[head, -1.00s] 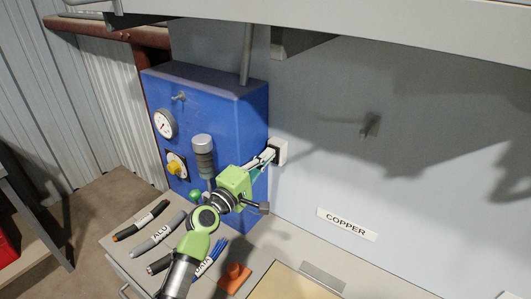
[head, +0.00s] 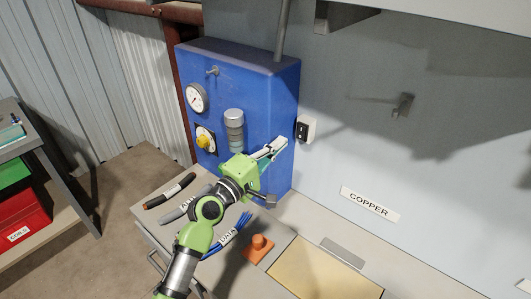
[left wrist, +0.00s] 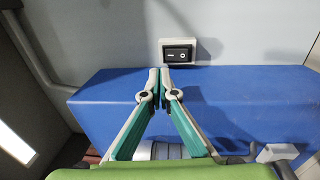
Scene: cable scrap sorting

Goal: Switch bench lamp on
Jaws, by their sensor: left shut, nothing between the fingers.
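The lamp switch (head: 306,130) is a small white box with a black rocker, on the grey wall panel just right of the blue cabinet. In the left wrist view the rocker (left wrist: 179,53) shows a line mark on its left half and a circle on its right half. I cannot tell which half is pressed in. My left gripper (head: 282,143) is shut and empty, its tips a little short of the switch and apart from it. In the left wrist view its fingertips (left wrist: 160,72) meet below and slightly left of the switch. The lamp itself is not identifiable. My right gripper is not in view.
The blue cabinet (head: 262,88) carries a gauge (head: 197,98), a yellow knob (head: 204,141) and a grey cylinder (head: 234,120). Cable pieces and an orange block (head: 258,247) lie on the bench below. A hook (head: 403,105) sticks out of the wall, with clear wall around it.

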